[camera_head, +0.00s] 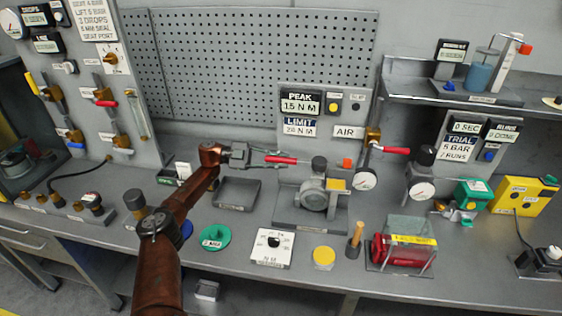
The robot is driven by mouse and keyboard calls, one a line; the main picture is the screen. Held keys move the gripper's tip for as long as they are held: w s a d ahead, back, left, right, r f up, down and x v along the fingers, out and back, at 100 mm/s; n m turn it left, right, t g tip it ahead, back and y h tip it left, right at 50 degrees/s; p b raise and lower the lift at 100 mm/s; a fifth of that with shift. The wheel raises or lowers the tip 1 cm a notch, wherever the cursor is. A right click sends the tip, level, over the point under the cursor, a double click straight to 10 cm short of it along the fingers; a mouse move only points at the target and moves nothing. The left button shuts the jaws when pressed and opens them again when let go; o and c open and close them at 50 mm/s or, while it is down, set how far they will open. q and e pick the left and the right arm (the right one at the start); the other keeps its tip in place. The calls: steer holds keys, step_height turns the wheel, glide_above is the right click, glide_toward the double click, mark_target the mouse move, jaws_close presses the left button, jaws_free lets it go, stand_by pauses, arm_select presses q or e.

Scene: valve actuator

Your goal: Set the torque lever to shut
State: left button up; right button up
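The torque lever (281,160) has a red grip on its left and lies roughly level, running right to the dark hub on top of the grey valve actuator (314,196). A small orange-red piece (347,163) shows just right of the hub. My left gripper (250,157) is at the left end of the lever, with its fingers pointing right toward the red grip. It is too small to tell whether the fingers touch the grip or are closed. My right gripper is not in view.
Displays above the actuator read PEAK 15 N M (300,102) and LIMIT 28 N M (299,127). A red-handled air valve (396,150) and gauge (364,180) stand right. An N M dial box (264,248), yellow disc (324,256) and green disc (215,237) lie in front.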

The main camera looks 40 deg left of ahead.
arm_select(q)
steer(key=o, duration=0.5)
steer(key=shift+w, duration=0.1)
steer(key=shift+c, duration=0.2)
steer(key=v, duration=0.7)
steer(key=shift+a, duration=0.3)
